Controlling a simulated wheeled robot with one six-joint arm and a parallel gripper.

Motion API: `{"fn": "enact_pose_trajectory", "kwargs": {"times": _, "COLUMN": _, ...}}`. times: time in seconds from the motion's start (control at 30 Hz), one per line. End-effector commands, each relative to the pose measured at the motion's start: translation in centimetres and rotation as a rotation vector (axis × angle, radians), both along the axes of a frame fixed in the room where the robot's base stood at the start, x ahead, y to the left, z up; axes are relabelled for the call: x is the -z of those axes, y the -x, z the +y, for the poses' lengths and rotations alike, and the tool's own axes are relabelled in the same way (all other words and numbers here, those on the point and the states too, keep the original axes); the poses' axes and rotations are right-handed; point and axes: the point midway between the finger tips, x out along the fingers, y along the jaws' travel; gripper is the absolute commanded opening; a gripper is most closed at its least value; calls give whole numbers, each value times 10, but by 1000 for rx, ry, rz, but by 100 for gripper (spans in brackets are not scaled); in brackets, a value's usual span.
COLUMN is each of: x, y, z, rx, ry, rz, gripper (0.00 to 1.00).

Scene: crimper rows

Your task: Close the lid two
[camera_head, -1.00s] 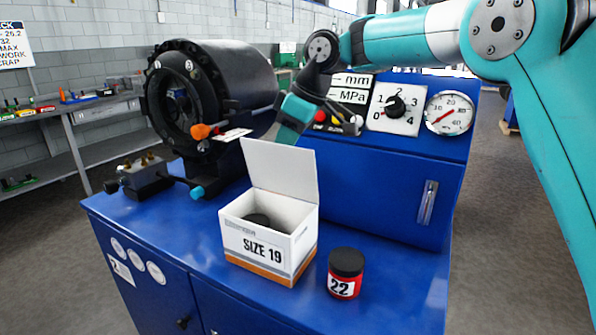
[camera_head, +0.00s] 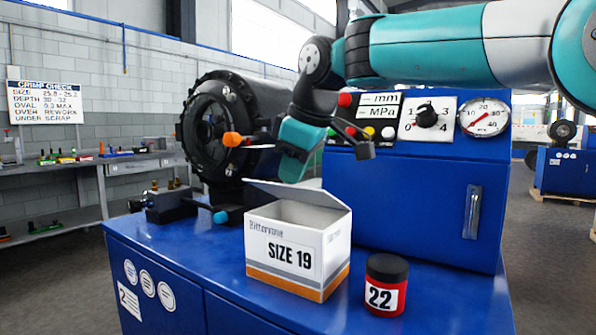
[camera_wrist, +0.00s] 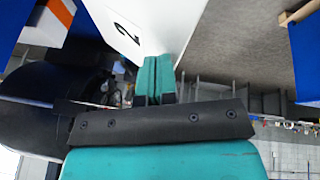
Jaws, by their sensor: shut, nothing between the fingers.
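The white carton (camera_head: 290,252) marked SIZE 19 stands on the blue bench. Its lid (camera_head: 300,191) is hinged at the back edge and leans forward over the opening, part-way down. A gap still shows the inside. In the wrist view the lid (camera_wrist: 130,25) is a white panel printed with a 2. My gripper (camera_wrist: 157,62) is shut and empty, its teal fingers close against or at the lid's outer face; I cannot tell if they touch. In the head view my gripper's teal body is just behind and above the lid, its fingertips hidden.
A red jar (camera_head: 386,288) with a black cap, labelled 22, stands right of the carton. The black crimper ring (camera_head: 212,125) and a teal-tipped lever (camera_head: 220,216) are at left. A blue control panel (camera_head: 415,190) rises behind.

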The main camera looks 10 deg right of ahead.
Motion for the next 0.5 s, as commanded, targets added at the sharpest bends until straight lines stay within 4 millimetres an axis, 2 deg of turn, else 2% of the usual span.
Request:
{"fn": "enact_pose_trajectory", "kwargs": {"times": 0.03, "x": 8, "y": 4, "z": 3, "rx": -1, "ry": 0, "rz": 1, "gripper": 0}}
{"fn": "enact_pose_trajectory", "kwargs": {"times": 0.2, "x": 23, "y": 11, "z": 11, "rx": -1, "ry": 0, "rz": 1, "gripper": 0}}
{"fn": "enact_pose_trajectory", "kwargs": {"times": 0.5, "x": 43, "y": 18, "z": 18, "rx": -1, "ry": 0, "rz": 1, "gripper": 0}}
